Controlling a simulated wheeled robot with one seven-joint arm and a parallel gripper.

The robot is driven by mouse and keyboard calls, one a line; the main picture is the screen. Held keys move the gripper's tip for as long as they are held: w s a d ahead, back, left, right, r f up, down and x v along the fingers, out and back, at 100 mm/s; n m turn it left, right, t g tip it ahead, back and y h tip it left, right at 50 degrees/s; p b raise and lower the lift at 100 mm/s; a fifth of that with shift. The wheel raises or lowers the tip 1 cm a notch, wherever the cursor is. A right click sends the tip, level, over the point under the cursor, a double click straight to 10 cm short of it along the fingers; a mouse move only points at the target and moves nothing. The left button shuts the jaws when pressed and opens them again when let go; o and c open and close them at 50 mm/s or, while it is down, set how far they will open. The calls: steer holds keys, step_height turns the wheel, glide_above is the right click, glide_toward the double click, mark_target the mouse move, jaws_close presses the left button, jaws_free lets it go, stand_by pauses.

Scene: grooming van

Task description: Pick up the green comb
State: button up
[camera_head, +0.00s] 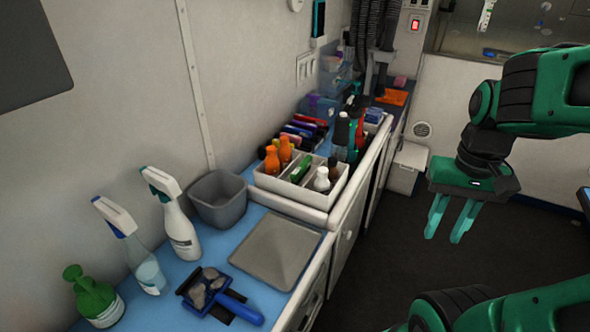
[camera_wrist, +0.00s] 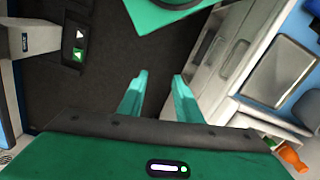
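A slim green item (camera_head: 300,168), which looks like the green comb, lies in a compartment of the white organizer tray (camera_head: 262,182) on the counter in the head view. Orange bottles (camera_head: 271,161) stand just left of it and a white bottle (camera_head: 321,180) to its right. It is small here, so its shape is hard to make out. My gripper (camera_head: 442,237) is open and empty over the floor, well to the right of the counter, with its fingers pointing down.
The blue-topped counter (camera_head: 232,250) runs along the wall. It holds spray bottles (camera_head: 177,220), a grey bin (camera_head: 217,199), a flat grey tray (camera_head: 276,249), a blue-handled brush (camera_head: 216,294) and a green bottle (camera_head: 93,298). More bottles crowd behind the organizer. The dark floor beside the counter is clear.

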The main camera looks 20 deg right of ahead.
steer(key=shift+o, duration=0.6)
steer(key=shift+o, duration=0.3)
steer(key=shift+s+r, duration=0.2)
steer(key=shift+s, duration=0.1)
step_height(320, 180, up, 4)
steer(key=m, duration=0.3)
glide_above(302, 164)
steer(key=shift+a+f, duration=0.2)
steer(key=shift+f, duration=0.25)
step_height(302, 164, down, 10)
steer(key=shift+d+f, duration=0.1)
steer(key=shift+d, duration=0.05)
